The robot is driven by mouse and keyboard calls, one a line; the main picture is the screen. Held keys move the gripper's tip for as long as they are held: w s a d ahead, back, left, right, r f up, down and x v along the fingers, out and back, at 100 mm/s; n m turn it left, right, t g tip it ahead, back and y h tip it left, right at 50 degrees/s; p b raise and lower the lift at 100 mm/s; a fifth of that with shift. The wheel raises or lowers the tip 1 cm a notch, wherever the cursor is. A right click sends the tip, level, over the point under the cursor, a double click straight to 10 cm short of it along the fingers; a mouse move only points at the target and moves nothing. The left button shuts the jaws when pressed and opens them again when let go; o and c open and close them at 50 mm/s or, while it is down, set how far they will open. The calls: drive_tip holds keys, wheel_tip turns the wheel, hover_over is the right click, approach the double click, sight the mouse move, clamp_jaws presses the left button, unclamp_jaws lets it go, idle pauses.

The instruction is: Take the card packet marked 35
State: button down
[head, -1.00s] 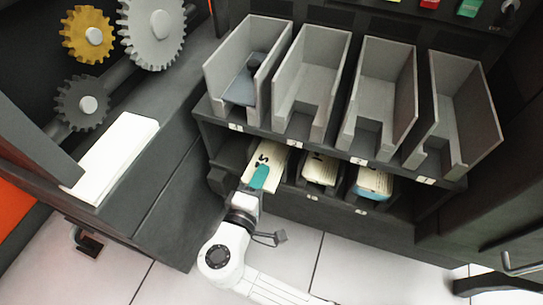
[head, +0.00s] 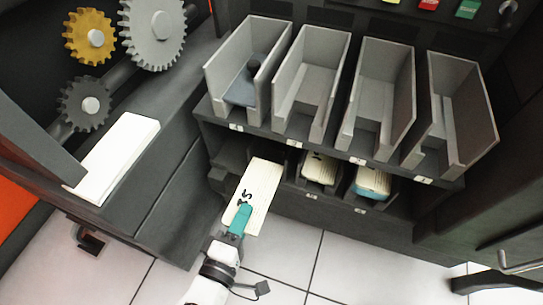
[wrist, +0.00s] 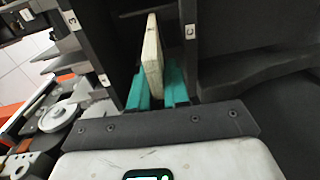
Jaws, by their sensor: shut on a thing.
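The card packet marked 35 (head: 262,186) is a cream block with black digits near its front end. It sticks out at a tilt from a lower slot under the grey trays, and its far end is near the slot opening. My gripper (head: 238,222) has teal fingers and is shut on the front end of the packet. In the wrist view the packet (wrist: 152,55) stands on edge between the two teal fingers (wrist: 158,88).
Grey open trays (head: 312,75) stand above. A white block (head: 115,155) lies on the left ledge beside gears (head: 152,30). Tiled floor (head: 300,255) is free in front.

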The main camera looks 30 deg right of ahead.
drive_tip(key=v, duration=0.6)
drive_tip(key=shift+f, duration=0.3)
